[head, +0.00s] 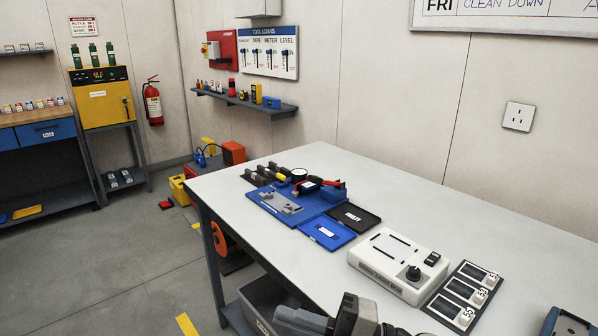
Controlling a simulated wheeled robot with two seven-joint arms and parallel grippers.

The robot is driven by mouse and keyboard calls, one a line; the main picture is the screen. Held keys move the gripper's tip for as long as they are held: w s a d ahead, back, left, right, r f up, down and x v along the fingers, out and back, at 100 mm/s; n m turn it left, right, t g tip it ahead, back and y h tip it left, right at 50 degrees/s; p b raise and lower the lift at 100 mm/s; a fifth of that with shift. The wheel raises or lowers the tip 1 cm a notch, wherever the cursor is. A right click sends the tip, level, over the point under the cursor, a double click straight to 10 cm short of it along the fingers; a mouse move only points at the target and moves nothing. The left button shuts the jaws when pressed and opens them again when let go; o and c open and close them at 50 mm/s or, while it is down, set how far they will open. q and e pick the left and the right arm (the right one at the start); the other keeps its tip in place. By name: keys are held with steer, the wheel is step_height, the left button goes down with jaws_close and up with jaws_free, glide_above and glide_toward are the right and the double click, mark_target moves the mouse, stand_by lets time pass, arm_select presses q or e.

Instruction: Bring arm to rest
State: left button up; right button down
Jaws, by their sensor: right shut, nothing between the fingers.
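My right gripper (287,317) shows at the bottom edge of the head view, in front of the near edge of the table (240,205). It points left, its dark fingers are shut, and it looks empty. The bottom edge of the picture cuts off part of it and its arm. It overlaps a grey bin (252,300) in the picture. My left gripper is not in view.
On the table lie a blue mat (270,212) with tools and grey parts, blue and black trays (327,232), a white device (385,262) and a dark holder with several labelled pieces (440,308). Floor at left is open.

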steer(key=d+f+m+t+h, duration=0.9)
steer(key=f+m+t+h, duration=0.2)
steer(key=m, duration=0.8)
steer(key=s+d+f+m+g+h, duration=0.3)
steer(key=s+f+m, duration=0.1)
steer(key=f, duration=0.3)
steer(key=s+d+f+m+g+h, duration=0.2)
steer(key=s+d+f+m+g, duration=0.1)
steer(key=s+f, duration=0.3)
steer(key=shift+s+d+f+m+h, duration=0.4)
steer(key=shift+s+m, duration=0.1)
steer(key=shift+s, duration=0.2)
steer(key=shift+r, duration=0.1)
